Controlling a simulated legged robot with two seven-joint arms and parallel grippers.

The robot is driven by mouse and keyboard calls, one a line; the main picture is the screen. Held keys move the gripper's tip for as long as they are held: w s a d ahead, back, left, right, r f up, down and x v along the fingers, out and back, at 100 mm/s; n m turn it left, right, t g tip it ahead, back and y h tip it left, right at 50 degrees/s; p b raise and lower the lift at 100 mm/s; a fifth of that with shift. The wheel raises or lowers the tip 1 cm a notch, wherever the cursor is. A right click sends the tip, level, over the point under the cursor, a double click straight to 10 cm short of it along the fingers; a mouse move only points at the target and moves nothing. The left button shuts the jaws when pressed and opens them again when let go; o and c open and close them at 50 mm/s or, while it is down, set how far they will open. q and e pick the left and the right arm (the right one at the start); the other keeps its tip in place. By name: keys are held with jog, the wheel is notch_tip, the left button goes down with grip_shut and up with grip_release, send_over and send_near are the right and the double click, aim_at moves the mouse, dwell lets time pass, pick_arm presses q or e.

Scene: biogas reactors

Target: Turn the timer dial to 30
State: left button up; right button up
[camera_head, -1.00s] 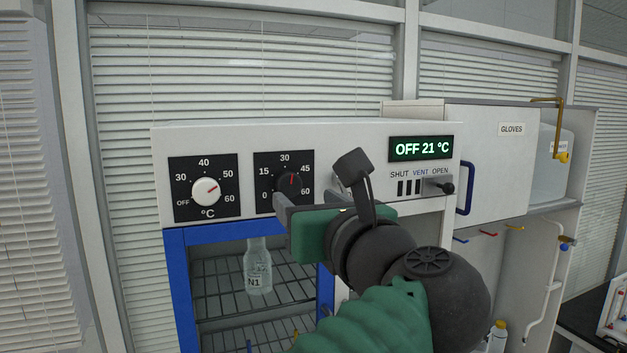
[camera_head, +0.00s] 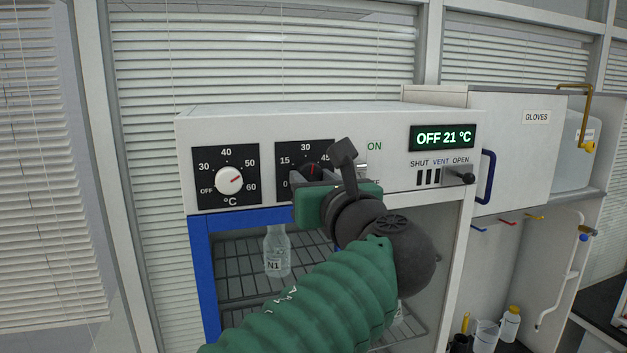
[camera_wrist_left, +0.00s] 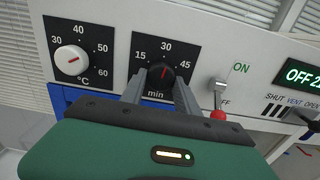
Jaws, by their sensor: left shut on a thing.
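The timer dial (camera_head: 312,170) is a black knob with a red pointer line on a black panel marked 15, 30 and 45, with "min" below in the left wrist view. In the left wrist view the dial (camera_wrist_left: 160,76) sits between the two fingers of my left gripper (camera_wrist_left: 161,84), which is shut on it. The red line points up and to the right, between 30 and 45. My right gripper is not in view.
Left of the timer is the white temperature dial (camera_head: 229,180). Right of it is an ON/OFF switch (camera_wrist_left: 219,96) with a red tip, close to my finger. The display (camera_head: 443,138) reads OFF 21 °C. A vent lever (camera_head: 462,176) sticks out below it.

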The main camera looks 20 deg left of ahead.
pick_arm(q)
grip_shut()
jog(key=shift+n+b, duration=0.6)
jog(key=shift+n, duration=0.4)
jog(key=o, duration=0.6)
grip_release()
jog(key=o, duration=0.4)
jog(key=shift+w+d, duration=0.1)
jog(key=shift+w, duration=0.05)
jog(key=b+v, duration=0.4)
jog(key=v, duration=1.3)
jog(key=shift+w+d+f+b, duration=0.1)
jog(key=shift+w+d+b, duration=0.05)
jog(key=shift+b, duration=0.25)
